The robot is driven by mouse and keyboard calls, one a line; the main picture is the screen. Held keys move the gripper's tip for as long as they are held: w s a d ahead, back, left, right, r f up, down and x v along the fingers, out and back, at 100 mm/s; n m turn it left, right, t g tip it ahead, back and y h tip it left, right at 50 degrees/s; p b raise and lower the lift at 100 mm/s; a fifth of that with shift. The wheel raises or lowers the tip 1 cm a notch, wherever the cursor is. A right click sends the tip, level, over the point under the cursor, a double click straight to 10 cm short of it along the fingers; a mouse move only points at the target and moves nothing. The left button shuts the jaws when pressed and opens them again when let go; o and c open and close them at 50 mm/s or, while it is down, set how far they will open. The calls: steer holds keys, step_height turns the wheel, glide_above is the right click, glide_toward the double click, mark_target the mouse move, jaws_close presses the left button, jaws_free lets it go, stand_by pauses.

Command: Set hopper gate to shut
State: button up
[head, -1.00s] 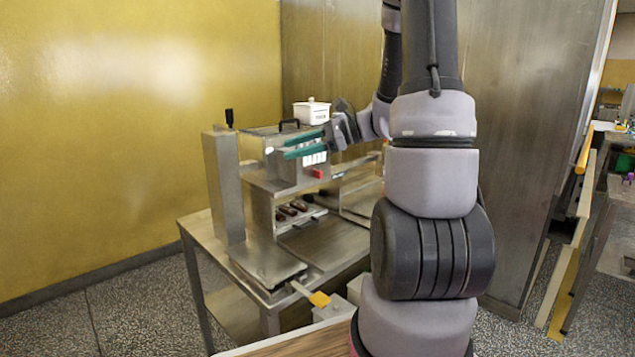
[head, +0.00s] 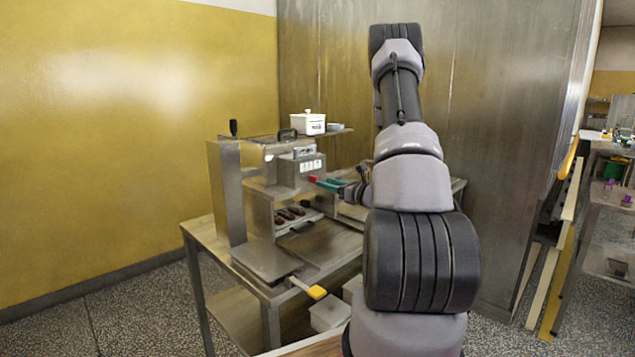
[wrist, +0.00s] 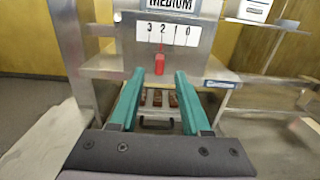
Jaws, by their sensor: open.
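The machine (head: 235,190) stands on a steel table. Its front box carries a white scale plate (wrist: 168,32) marked 3, 2, 1, 0, under a label reading MEDIUM. A red tab (wrist: 159,62), apparently the hopper gate's handle, hangs just below the scale, about under the 2. The red tab also shows in the head view (head: 312,179). My gripper (wrist: 159,74) is open, with teal fingers pointing at the box. In the wrist view the tab lies between and just beyond the fingertips, with clear gaps on both sides. I cannot tell whether anything touches.
Several dark brown bars (wrist: 157,98) lie in the opening below the box. A yellow-ended handle (head: 317,292) sticks out in front, above a pale bin (head: 330,314). A steel wall is behind.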

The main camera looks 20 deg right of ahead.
mark_target(313, 179)
steer(key=x, duration=0.5)
jaws_close()
stand_by(1.4)
